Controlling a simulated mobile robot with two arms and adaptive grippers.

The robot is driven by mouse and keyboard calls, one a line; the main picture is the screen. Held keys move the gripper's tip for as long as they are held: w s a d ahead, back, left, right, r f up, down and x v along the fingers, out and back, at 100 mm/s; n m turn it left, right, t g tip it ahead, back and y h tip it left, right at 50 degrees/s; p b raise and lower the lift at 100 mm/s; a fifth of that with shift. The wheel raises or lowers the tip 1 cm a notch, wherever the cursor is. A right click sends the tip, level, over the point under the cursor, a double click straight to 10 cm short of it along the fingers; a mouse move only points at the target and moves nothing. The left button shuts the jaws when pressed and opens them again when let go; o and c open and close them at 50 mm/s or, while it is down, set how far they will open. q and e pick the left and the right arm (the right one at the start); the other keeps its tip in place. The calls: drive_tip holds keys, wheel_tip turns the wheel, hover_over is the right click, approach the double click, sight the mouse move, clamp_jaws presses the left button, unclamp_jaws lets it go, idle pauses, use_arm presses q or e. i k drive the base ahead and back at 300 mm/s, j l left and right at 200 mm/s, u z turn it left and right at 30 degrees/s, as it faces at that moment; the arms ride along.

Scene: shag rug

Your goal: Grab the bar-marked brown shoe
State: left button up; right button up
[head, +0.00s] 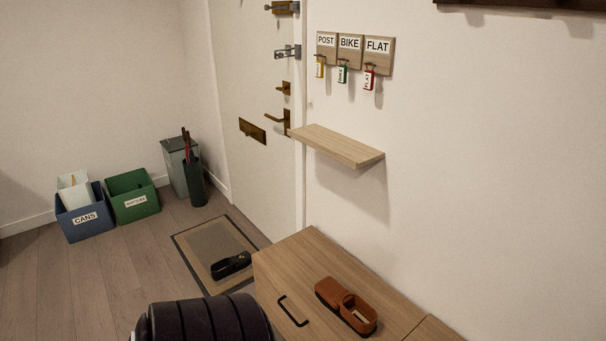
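A brown, shoe-like thing (346,305) lies on top of the wooden cabinet (303,252) at the lower right. Its closed end points to the upper left and its wide opening is toward the lower right. I cannot make out a bar mark on it. A dark shoe (231,264) with a small light spot lies on the doormat (197,236), left of the cabinet; it looks black rather than brown. Neither of my grippers shows in the head view.
A wooden wall shelf (336,145) juts out above the cabinet, below hooks with key tags. The door (252,100) is behind the mat. A blue bin (84,213), a green bin (133,197) and a grey bin (180,168) stand at the left wall. The floor before them is clear.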

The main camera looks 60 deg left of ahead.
sight(354, 309)
drive_tip(key=u, duration=1.65)
